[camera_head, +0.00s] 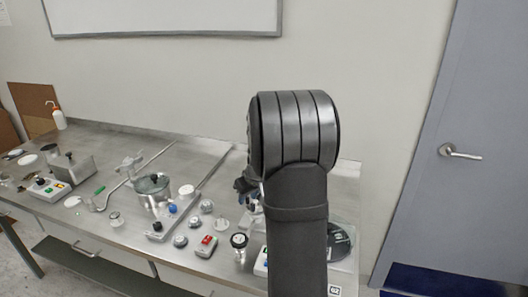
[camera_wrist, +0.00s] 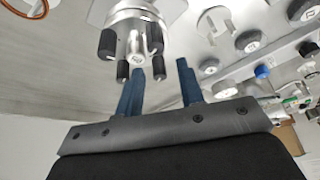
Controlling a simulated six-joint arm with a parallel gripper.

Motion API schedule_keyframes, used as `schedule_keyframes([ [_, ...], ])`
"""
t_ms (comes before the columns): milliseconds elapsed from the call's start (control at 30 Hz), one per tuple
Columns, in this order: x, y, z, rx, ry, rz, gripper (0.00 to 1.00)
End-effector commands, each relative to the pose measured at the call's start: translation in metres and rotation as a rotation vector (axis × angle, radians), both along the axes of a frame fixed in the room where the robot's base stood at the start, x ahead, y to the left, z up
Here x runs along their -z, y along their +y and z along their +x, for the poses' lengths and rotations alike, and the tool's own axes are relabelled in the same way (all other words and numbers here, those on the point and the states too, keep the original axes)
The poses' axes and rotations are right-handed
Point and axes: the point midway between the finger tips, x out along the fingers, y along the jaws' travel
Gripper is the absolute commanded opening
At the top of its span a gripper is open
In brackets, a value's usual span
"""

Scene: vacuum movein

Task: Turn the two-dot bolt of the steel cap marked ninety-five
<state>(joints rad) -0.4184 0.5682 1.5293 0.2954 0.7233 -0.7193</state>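In the wrist view a steel cap-like fitting (camera_wrist: 133,22) hangs at the top left of centre, with several black-gripped bolts (camera_wrist: 155,67) around it. I cannot read a ninety-five or any dots on it, so I cannot tell which bolt has two dots. My gripper (camera_wrist: 160,68) has two blue fingers with a clear gap between them, and nothing visible is held. The left fingertip is close to the lower bolts; I cannot tell whether it touches. In the head view my gripper (camera_head: 245,185) is mostly hidden behind my arm, and the fitting is not clearly visible.
A red switch box (camera_head: 206,246), a lidded pot (camera_head: 152,184) and a dark round disc (camera_head: 340,243) stand there too.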

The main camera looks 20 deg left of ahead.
Motion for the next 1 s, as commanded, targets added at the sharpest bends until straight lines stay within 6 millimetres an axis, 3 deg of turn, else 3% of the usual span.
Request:
schedule_keyframes([
  [467,-0.0001,-0.0014,0.003,-0.37,0.0,0.001,0.35],
  [967,0.0004,-0.0009,0.0058,-0.876,0.001,0.002,0.35],
  [1000,-0.0069,-0.0032,0.007,-0.892,-0.004,0.001,0.35],
])
